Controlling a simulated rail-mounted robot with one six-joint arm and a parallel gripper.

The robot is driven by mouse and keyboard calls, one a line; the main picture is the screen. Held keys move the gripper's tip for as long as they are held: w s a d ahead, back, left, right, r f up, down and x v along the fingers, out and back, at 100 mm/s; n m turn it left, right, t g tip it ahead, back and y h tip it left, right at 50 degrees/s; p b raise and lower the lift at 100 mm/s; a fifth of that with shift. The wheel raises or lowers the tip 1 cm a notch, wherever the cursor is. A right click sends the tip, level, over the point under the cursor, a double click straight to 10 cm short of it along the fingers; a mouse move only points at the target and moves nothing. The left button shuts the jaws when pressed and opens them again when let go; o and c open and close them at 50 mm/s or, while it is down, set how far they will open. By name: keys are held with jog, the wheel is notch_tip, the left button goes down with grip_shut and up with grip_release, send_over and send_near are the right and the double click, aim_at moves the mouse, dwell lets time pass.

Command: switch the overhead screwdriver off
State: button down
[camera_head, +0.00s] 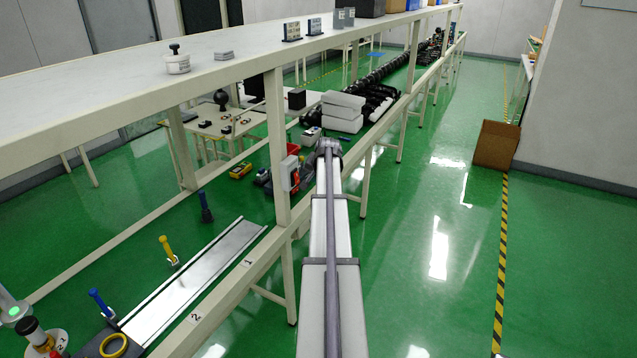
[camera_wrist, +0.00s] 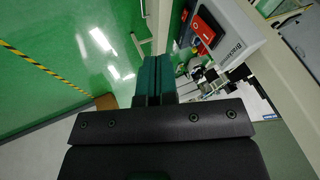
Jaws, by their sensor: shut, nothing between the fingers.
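A red rocker switch (camera_wrist: 205,27) sits in a black frame on a light grey box (camera_wrist: 228,38) at the upper right of the wrist view. The white box (camera_head: 289,174) with a red part also shows in the head view, on a shelf post. I cannot tell which way the rocker is tipped. My gripper (camera_wrist: 152,62) is shut and empty, its dark green fingers left of the switch and apart from it in the picture. In the head view its fingers are hidden behind my arm. A dark screwdriver-like tool (camera_head: 205,207) hangs over the bench.
A yellow-handled tool (camera_head: 167,249) and a blue-handled tool (camera_head: 98,302) stand near the metal track (camera_head: 195,277). White blocks (camera_head: 342,112) and black parts lie farther along the bench.

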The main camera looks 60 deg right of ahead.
aim_at(297, 178)
jog(key=shift+w+d+r+m+h, duration=0.3)
jog(key=shift+d+m, duration=0.1)
jog(key=shift+w+f, duration=0.1)
jog(key=shift+f, duration=0.05)
jog(key=w+d+f+b, duration=0.2)
jog(key=w+f+b, duration=0.6)
jog(key=b, duration=0.1)
jog(key=shift+w+d+f, duration=0.3)
jog(key=shift+f, duration=0.05)
